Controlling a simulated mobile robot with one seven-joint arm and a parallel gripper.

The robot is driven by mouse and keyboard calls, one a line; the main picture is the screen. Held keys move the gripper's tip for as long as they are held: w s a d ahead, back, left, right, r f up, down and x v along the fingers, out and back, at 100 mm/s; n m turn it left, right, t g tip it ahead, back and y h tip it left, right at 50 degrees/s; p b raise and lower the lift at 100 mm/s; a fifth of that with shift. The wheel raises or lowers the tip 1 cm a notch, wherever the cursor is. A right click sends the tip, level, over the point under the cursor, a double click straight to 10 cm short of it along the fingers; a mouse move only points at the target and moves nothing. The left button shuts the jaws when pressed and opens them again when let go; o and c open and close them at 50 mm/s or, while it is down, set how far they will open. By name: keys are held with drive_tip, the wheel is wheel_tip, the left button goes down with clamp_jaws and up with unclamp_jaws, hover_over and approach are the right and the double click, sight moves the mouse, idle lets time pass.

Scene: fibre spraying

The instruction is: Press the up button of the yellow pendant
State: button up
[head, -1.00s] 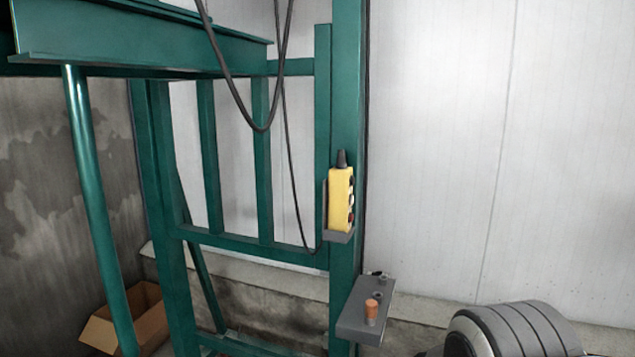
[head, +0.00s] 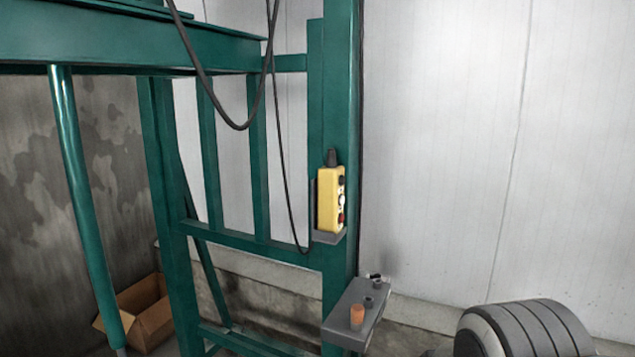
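The yellow pendant (head: 329,201) stands upright in a grey holder (head: 328,237) on a green steel post, right of the middle in the head view. It has a black cap on top. Its button face is turned to the right and shows dark, white and red buttons at a steep angle. The markings are too small to read, so I cannot tell which button is up. My gripper is not in view.
Black cables (head: 222,105) hang in front of the green frame (head: 259,160). An open cardboard box (head: 146,310) lies lower left. The white wall at right is clear.

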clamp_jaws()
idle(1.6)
